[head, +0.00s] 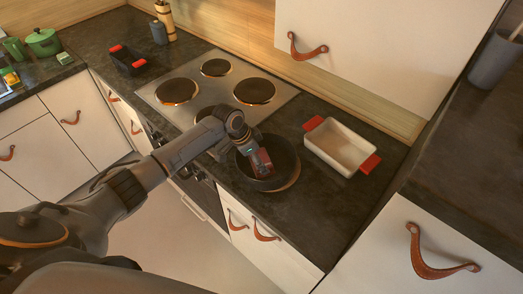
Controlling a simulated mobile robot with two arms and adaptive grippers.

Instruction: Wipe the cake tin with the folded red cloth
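The cake tin (288,182) is a round, dark, shallow tin on the dark counter, to the right of the cooktop. My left arm reaches in from the left, and its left gripper (258,157) points down over the tin. A small dark red piece, the folded red cloth (266,164), shows at the fingertips inside the tin's rim. The gripper looks shut on it, though the fingers hide part of it. I cannot tell whether the cloth touches the tin floor. My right gripper is not in view.
A white baking dish (341,146) with red handles stands right of the tin. The cooktop (220,90) lies to its left, with a dark red-handled dish (128,61) beyond. A green pot (43,42) is far left. The counter's front edge is close to the tin.

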